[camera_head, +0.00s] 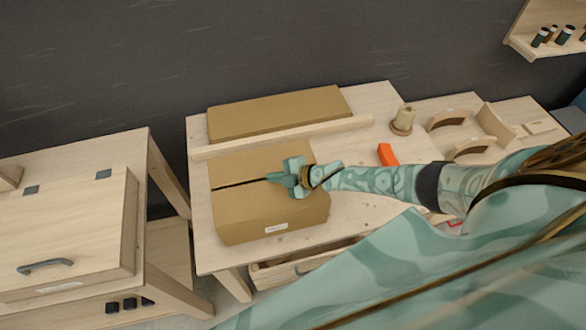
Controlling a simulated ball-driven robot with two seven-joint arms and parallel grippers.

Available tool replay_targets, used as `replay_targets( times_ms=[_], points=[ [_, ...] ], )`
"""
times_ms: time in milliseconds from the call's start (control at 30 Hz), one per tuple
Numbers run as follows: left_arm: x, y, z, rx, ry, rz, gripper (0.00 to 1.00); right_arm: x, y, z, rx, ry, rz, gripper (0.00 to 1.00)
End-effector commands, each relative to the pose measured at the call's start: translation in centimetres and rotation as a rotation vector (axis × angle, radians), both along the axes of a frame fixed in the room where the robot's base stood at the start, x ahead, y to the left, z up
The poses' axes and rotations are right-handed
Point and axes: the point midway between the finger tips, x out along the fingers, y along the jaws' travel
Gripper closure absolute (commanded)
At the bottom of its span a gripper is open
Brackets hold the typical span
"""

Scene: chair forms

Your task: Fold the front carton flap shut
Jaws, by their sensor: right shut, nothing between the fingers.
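The cardboard carton (265,215) stands on the wooden table, with a white label on its front side. Its top looks flat, and a dark gap runs across it from the left edge to my gripper. The front flap (250,197) lies level, or nearly so, on the near side of this gap. My gripper and forearm hide the right part of the gap. My left gripper is not in view.
A wooden strip (285,137) lies behind the carton, with another cardboard piece (280,111) behind it. An orange block (387,154), a spool (403,120) and curved wooden parts (452,119) are on the right. A wooden chest (65,235) stands at the left.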

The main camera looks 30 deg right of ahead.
Motion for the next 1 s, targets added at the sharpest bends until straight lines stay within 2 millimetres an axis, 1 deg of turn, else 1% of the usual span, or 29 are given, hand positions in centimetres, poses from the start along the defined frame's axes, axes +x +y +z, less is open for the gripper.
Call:
replay_targets(
  times_ms=[267, 533, 733, 867, 967, 1000],
  points=[
    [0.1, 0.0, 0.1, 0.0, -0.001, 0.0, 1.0, 0.0, 0.0, 0.1, 0.0, 0.0, 0.0, 1.0],
    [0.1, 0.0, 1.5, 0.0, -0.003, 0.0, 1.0, 0.0, 0.0, 1.5, 0.0, 0.0, 0.0, 1.0],
    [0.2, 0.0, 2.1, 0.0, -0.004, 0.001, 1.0, 0.0, -0.1, 2.1, 0.0, 0.0, 0.0, 1.0],
    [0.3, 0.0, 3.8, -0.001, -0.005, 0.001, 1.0, 0.0, -0.5, 3.9, 0.0, -0.001, -0.003, 1.0],
    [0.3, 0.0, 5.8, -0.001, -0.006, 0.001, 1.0, 0.0, -1.0, 6.1, 0.001, 0.0, -0.005, 1.0],
    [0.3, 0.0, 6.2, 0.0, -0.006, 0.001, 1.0, -0.1, -1.6, 6.7, -0.002, -0.002, -0.007, 1.0]
  ],
)
